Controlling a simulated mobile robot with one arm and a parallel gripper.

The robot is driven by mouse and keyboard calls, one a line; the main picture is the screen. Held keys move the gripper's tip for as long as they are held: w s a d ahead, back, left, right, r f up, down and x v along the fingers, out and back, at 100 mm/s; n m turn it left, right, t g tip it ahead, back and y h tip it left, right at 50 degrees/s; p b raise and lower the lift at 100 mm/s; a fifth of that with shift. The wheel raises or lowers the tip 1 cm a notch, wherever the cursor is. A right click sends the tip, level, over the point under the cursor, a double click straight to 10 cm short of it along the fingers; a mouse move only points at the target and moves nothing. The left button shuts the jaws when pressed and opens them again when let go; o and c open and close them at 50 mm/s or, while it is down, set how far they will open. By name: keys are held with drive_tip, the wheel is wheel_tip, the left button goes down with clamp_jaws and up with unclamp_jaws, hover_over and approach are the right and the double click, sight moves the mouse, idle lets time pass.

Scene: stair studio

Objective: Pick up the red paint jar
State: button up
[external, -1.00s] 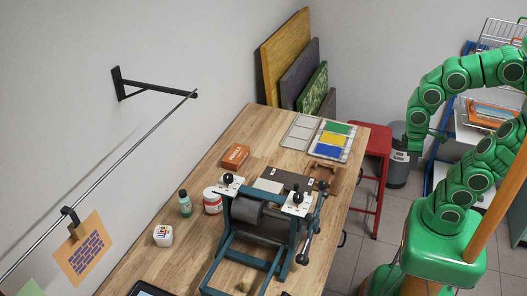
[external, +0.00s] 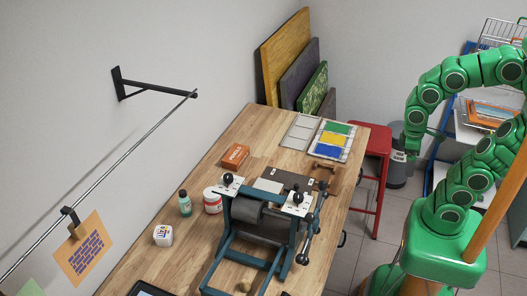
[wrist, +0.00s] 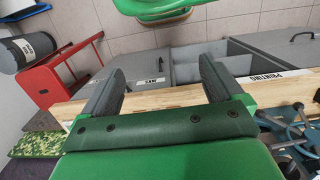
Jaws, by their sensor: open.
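The red paint jar (external: 212,201), a small white jar with a red band, stands upright on the wooden table in the external view. It is just left of the printing press (external: 262,225), whose frame is close beside it. My gripper (external: 411,153) hangs to the right of the table, near the red stool and well away from the jar. In the wrist view my gripper (wrist: 160,82) is open, with two dark fingers wide apart and nothing between them. The jar does not show in the wrist view.
The table (external: 185,262) also holds a green bottle (external: 185,203), a white container (external: 163,235), an orange box (external: 235,157) and a colour tray (external: 332,141). A red stool (external: 372,140) and a grey bin (external: 398,172) stand at its right. A hanging rod runs above its left side.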

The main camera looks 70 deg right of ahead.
drive_tip(key=w+d+r+t+h, duration=0.2)
drive_tip(key=w+d+t, duration=0.15)
drive_tip(key=w, duration=0.85)
drive_tip(key=w+d+r+t+h, duration=0.15)
drive_tip(key=w+d, duration=0.35)
drive_tip(key=w, duration=0.7)
drive_tip(key=w+a+r+n+t+y, duration=0.15)
drive_tip(key=w+t, duration=0.25)
drive_tip(key=w, duration=1.1)
drive_tip(key=w+a+r+n+t, duration=0.1)
drive_tip(key=w+r+n+t, duration=0.25)
drive_tip(key=w, duration=1.15)
drive_tip(key=w+a+f+n+t+y, duration=0.2)
drive_tip(key=w+a+f+y, duration=0.2)
drive_tip(key=w+a, duration=0.35)
drive_tip(key=n+g+y, duration=0.6)
drive_tip(key=g+y, duration=0.2)
drive_tip(key=y, duration=0.3)
approach(208, 195)
drive_tip(key=a, duration=0.3)
drive_tip(key=shift+w+a+f, duration=0.55)
drive_tip(key=shift+a+f, duration=0.2)
drive_tip(key=shift+a, duration=0.2)
drive_tip(key=shift+w+a+f, duration=0.55)
drive_tip(key=shift+a+f, duration=0.25)
drive_tip(key=shift+a, duration=0.1)
drive_tip(key=shift+w+a+f, duration=0.55)
drive_tip(key=shift+a+f, duration=0.25)
drive_tip(key=shift+a, duration=0.15)
drive_tip(key=shift+t, duration=0.25)
